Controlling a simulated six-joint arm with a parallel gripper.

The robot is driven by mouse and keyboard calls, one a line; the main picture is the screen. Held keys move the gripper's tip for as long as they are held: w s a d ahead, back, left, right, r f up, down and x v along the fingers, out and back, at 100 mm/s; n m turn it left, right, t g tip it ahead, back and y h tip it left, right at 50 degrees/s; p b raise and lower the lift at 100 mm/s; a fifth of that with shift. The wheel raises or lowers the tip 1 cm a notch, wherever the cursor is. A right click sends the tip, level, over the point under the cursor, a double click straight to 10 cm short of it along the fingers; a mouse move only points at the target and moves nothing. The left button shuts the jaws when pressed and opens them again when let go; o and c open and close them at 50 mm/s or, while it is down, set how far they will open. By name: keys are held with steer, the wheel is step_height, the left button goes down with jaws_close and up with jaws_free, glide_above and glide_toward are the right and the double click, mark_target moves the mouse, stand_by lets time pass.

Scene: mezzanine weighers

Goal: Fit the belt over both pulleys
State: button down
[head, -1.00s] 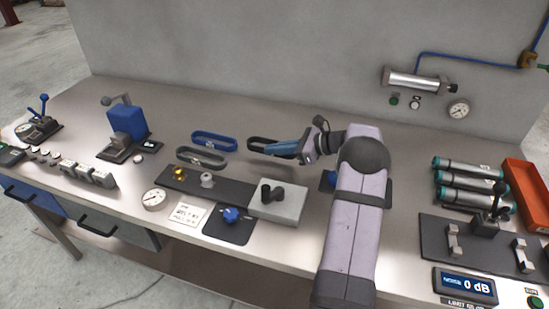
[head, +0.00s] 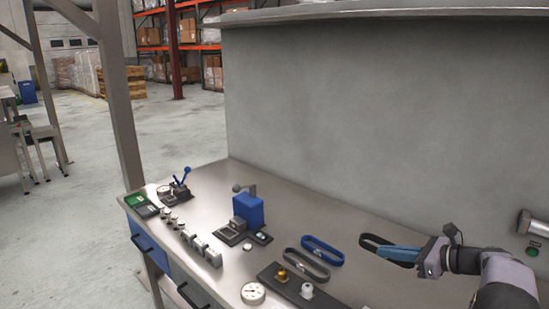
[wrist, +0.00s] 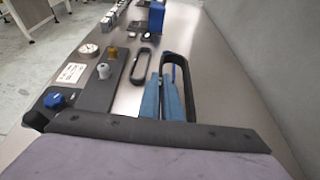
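The dark pulley board (head: 268,279) carries a gold pulley (head: 282,276) and a pale pulley (head: 307,291); both pulleys are bare. A dark grey belt (head: 300,266) and a blue belt (head: 323,251) lie on the bench behind the board. A black belt (head: 366,240) lies to their right, partly hidden by my gripper (head: 381,250). In the wrist view, the blue fingers of my gripper (wrist: 161,78) lie close together, over or beside the black belt (wrist: 190,75). I cannot tell whether they touch it or are shut. The grey belt (wrist: 143,66) is apart from them.
A blue hand press (head: 249,210) stands left of the belts. A grey wall (head: 380,110) rises behind the bench. In the wrist view a blue knob (wrist: 54,100) is at the left.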

step_height(320, 180, up, 4)
steer(key=p, duration=0.2)
steer(key=shift+f+p, duration=0.1)
steer(key=shift+p, duration=0.25)
steer(key=shift+a+f+b, duration=0.15)
steer(key=shift+f+b, duration=0.15)
steer(key=shift+b, duration=0.05)
steer(key=b, duration=0.8)
glide_above(357, 295)
step_height(357, 295, down, 6)
steer(key=shift+f+p, duration=0.6)
steer(key=shift+f, duration=4.7)
steer(key=shift+f, duration=0.15)
steer(key=c, duration=2)
jaws_free()
